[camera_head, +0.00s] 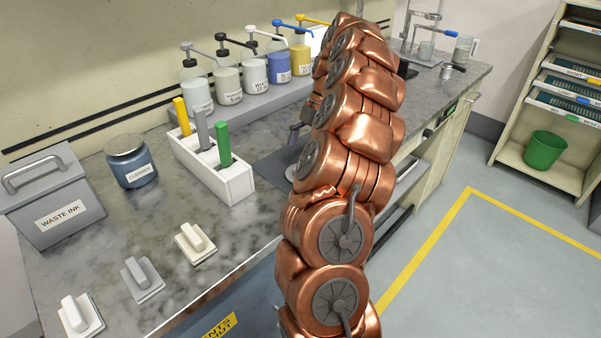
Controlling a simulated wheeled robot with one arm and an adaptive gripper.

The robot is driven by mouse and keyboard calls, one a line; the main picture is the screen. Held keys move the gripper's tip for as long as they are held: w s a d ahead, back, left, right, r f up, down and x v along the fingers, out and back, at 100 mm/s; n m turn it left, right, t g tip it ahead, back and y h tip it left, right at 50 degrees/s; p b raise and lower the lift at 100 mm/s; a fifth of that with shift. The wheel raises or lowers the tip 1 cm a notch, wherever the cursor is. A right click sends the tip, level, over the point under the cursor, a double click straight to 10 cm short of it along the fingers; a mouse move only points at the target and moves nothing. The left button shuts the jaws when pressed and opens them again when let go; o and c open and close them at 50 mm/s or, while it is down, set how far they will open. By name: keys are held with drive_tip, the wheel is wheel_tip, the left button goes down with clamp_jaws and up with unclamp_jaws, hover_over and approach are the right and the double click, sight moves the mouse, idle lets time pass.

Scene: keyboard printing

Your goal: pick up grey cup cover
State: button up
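A grey square piece with a raised handle (142,279) lies flat on the marbled counter at the front left. It stands between a similar white piece (81,316) and a cream one (195,243). I cannot tell for certain that it is the grey cup cover. My copper-coloured arm rises through the middle of the picture and reaches towards the back of the counter. My gripper is hidden behind the arm, so its fingers and anything in them cannot be seen. A dark mat and a pale round thing are partly hidden by the arm.
A white holder (236,187) with yellow, grey and green handles stands mid-counter. Left are a blue cleaner jar (133,171) and a grey waste ink box (60,202). Several pump bottles line the back. A shelf rack with a green bin (543,150) stands right. Floor at right is clear.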

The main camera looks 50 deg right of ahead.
drive_tip(key=shift+p+x, duration=0.7)
drive_tip(key=shift+x, duration=1.85)
drive_tip(key=shift+c, duration=0.4)
drive_tip(key=c, duration=0.8)
drive_tip(key=shift+o, duration=0.2)
